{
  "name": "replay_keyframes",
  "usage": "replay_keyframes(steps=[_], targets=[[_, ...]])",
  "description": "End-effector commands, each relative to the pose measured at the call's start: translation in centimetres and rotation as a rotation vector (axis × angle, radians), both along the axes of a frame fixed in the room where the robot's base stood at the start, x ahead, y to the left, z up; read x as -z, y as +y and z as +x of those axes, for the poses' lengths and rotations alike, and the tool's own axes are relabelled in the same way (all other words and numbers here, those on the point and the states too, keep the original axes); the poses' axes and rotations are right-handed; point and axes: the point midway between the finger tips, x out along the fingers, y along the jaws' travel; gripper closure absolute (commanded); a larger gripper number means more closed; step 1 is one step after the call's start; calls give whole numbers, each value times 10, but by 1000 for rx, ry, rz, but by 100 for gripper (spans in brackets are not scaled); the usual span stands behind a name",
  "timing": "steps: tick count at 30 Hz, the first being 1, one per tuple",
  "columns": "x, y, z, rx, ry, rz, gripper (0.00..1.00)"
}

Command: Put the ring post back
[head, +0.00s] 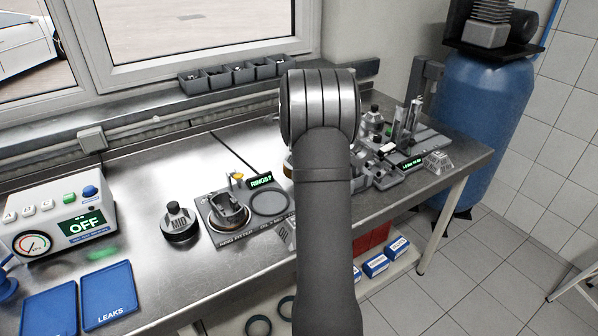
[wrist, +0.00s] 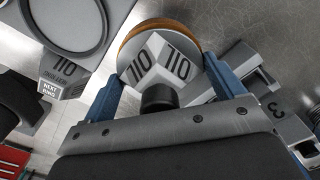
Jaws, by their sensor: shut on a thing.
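In the head view my arm hides the gripper and nearly all of the post.
The ring fitter plate (head: 222,240) lies left of my arm, with a round metal part (head: 230,213) and a flat ring (head: 270,203) on it. A black-topped MID part (head: 179,224) stands further left. Metal fixtures (head: 385,170) crowd the bench right of my arm.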

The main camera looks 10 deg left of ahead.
Motion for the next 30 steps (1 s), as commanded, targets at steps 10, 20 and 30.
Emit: replay_keyframes(steps=[10,20,30], targets=[[45,0,0,0,0,0,51],[48,0,0,0,0,0,51],[49,0,0,0,1,0,0]])
